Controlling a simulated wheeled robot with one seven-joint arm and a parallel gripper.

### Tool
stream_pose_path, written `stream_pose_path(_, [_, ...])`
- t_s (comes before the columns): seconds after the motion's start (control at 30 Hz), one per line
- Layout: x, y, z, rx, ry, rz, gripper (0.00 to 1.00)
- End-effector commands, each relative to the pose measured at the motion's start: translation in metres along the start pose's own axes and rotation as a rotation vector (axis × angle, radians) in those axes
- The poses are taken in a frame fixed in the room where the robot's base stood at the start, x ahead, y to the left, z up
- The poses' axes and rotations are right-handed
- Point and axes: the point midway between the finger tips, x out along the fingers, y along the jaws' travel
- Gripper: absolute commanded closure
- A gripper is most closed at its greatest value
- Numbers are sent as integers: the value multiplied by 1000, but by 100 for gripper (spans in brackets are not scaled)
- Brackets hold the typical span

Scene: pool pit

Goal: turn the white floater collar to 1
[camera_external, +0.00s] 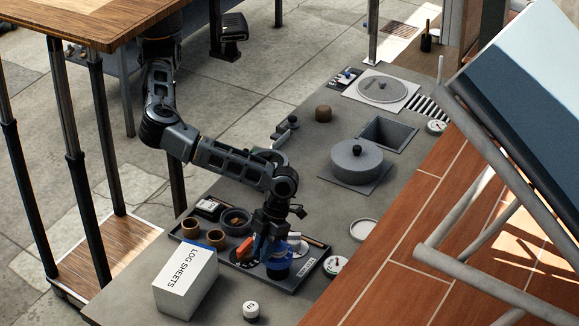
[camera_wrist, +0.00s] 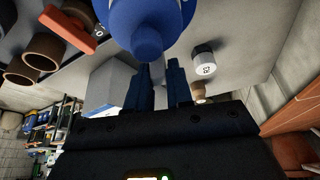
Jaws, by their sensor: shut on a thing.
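My gripper (camera_external: 272,232) points down over the dark tray, its jaws shut on a rounded blue piece (camera_external: 279,263) that looks like a floater. A dark part shows below the blue piece in the external view, and a pale bit shows beside it. In the wrist view this blue piece (camera_wrist: 147,38), with a rounded knob, is at the fingertips (camera_wrist: 158,66). The contact is partly hidden by the fingers. I cannot make out a white collar or its setting. A small white cylinder (camera_external: 251,310) with a printed mark stands apart at the front; it also shows in the wrist view (camera_wrist: 204,62).
A white LOG SHEETS box (camera_external: 185,282) stands close at the left. A round grey lid (camera_external: 357,160) lies farther back. The deck's front is fairly clear.

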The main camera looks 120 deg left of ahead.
Motion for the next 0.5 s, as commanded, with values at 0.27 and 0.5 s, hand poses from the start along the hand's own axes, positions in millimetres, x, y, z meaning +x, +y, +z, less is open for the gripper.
stream_pose_path(0.27, [0, 2, 0, 44, 0, 18, 100])
stream_pose_path(0.5, [0, 3, 0, 45, 0, 19, 100])
